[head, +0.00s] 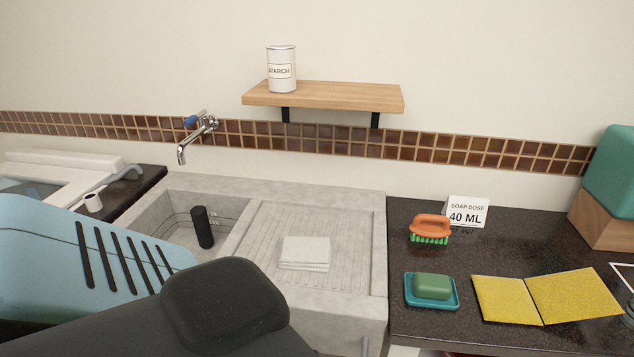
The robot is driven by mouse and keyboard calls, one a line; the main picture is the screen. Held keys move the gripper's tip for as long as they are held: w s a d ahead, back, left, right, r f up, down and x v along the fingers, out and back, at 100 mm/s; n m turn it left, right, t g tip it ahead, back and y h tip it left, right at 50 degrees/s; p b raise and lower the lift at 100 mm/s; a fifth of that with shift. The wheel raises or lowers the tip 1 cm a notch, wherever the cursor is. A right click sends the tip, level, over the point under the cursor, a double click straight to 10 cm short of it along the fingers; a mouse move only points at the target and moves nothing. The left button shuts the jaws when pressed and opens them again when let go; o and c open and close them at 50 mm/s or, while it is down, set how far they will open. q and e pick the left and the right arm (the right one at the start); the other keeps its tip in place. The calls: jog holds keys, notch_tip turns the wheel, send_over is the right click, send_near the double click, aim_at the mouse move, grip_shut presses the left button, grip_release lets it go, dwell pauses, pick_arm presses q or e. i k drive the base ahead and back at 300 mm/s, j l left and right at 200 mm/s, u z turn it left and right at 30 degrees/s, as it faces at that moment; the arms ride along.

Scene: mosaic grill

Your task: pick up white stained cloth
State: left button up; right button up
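A white folded cloth (305,252) lies flat on the ribbed washboard slope (345,222) of the grey stone sink. It is a neat stack of a few layers, and I can make out no clear stain on it. Neither of my grippers shows in the head view. A dark rounded shape, likely a link of my own arm, fills the bottom left, in front of the sink and short of the cloth.
The sink basin (170,218) holds a black cylinder (202,228). The right counter (410,335) carries an orange brush (431,228), a soap dish (432,303) with green soap, yellow cloths (545,297) and a sign (466,212). A light-blue slotted object (75,260) stands at left.

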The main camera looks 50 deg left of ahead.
aim_at(313, 255)
jog(key=k+j+z, duration=0.2)
jog(key=j, duration=0.2)
jog(key=k+j+z, duration=0.2)
jog(key=k+j, duration=0.25)
jog(key=j, duration=0.15)
jog(key=k+j, duration=0.3)
jog(key=j, duration=0.1)
